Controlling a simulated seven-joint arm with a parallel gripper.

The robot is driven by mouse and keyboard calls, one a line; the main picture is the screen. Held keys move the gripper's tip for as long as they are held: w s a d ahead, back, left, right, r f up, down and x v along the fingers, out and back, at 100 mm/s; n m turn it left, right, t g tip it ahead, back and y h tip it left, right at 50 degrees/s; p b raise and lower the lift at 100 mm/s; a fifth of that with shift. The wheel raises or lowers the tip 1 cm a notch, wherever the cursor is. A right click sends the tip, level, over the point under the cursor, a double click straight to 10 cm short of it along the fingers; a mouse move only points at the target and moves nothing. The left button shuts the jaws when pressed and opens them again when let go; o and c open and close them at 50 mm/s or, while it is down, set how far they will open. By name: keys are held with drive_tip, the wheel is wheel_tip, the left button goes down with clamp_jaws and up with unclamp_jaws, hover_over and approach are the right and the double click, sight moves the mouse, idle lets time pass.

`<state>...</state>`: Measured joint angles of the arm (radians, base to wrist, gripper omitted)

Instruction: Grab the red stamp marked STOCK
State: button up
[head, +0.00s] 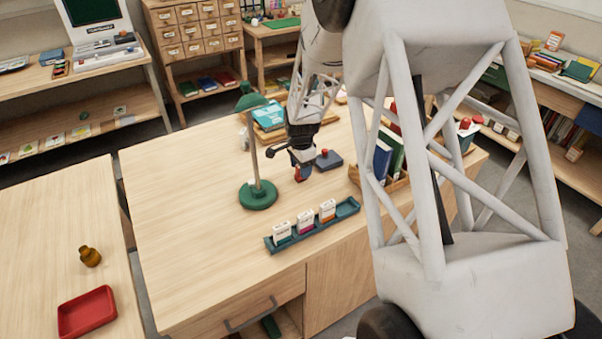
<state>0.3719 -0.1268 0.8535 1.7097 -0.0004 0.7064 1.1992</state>
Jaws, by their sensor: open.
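My gripper (301,163) is above the middle of the wooden desk (190,230), pointing down. It is small in the view, and its fingertips are hard to make out. A small red and dark item (301,175) shows right at the fingertips; I cannot tell whether it is a stamp or part of my gripper. Just to the right, a dark blue pad-like block (329,162) lies on the desk with a small red knob (324,152) at it. No STOCK lettering is readable.
A green lamp (258,195) stands close left of my gripper. A teal tray (315,228) with three white cards or boxes is in front. A wooden holder with books (383,160) is to the right. The desk's left part is clear.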

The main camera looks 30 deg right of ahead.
drive_tip(key=shift+f, duration=0.7)
clamp_jaws()
drive_tip(key=shift+r, duration=0.1)
drive_tip(key=shift+r, duration=4.95)
